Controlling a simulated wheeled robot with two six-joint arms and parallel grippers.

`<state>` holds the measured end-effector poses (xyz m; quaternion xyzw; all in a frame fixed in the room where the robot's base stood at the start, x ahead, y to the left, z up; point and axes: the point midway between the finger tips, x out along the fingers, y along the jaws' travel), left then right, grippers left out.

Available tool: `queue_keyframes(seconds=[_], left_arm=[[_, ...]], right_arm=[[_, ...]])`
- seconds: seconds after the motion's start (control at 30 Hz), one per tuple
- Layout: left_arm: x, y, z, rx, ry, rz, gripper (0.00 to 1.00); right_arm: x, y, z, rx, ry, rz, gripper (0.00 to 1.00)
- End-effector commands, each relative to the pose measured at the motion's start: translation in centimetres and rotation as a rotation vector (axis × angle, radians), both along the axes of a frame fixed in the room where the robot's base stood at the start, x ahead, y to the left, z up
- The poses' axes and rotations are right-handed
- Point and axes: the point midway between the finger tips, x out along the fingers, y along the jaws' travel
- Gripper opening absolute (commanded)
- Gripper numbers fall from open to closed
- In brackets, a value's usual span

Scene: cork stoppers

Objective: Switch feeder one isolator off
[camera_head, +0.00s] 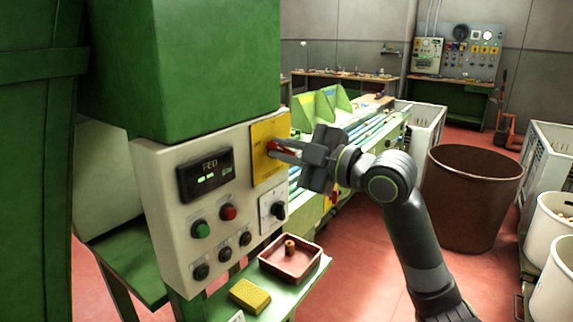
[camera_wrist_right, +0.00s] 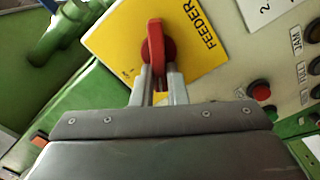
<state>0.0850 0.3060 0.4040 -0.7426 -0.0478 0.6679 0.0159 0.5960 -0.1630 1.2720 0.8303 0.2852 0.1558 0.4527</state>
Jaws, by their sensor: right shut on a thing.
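The feeder isolator is a red rotary handle (camera_wrist_right: 155,45) on a yellow plate (camera_wrist_right: 195,25) lettered "FEEDER". In the head view the yellow plate (camera_head: 262,160) is at the upper right of the cream control panel (camera_head: 160,185), and the red handle (camera_head: 273,149) sticks out from it. My right gripper (camera_head: 275,150) reaches in from the right and is shut on the red handle. In the right wrist view its two fingers (camera_wrist_right: 158,80) sit either side of the handle's lower part. The handle's exact setting against the plate's marks cannot be read. My left gripper is not in view.
Green (camera_head: 201,229) and red (camera_head: 228,212) buttons sit under a dark display (camera_head: 205,175). A reddish tray (camera_head: 290,262) and a yellow sponge (camera_head: 249,295) lie on the green ledge below. A brown bin (camera_head: 470,200) stands at right.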

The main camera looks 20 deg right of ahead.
Motion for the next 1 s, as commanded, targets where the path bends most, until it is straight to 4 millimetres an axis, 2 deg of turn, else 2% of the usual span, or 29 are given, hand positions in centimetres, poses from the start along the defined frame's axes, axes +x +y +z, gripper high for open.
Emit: queue_keyframes(seconds=[0.03, 0.4, 0.7, 1.0], left_arm=[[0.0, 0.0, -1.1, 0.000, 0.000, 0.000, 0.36], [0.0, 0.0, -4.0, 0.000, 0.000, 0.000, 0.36], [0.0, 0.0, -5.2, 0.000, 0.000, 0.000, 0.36], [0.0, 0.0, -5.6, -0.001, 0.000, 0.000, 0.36]], right_arm=[[0.0, 0.0, -0.6, -0.035, -0.026, 0.001, 0.00], [-0.1, 0.2, -1.0, -0.286, -0.222, 0.000, 0.00], [-0.2, 0.2, -1.1, -0.415, -0.320, 0.001, 0.00], [-0.2, 0.2, -1.2, -0.462, -0.356, 0.002, 0.00]])
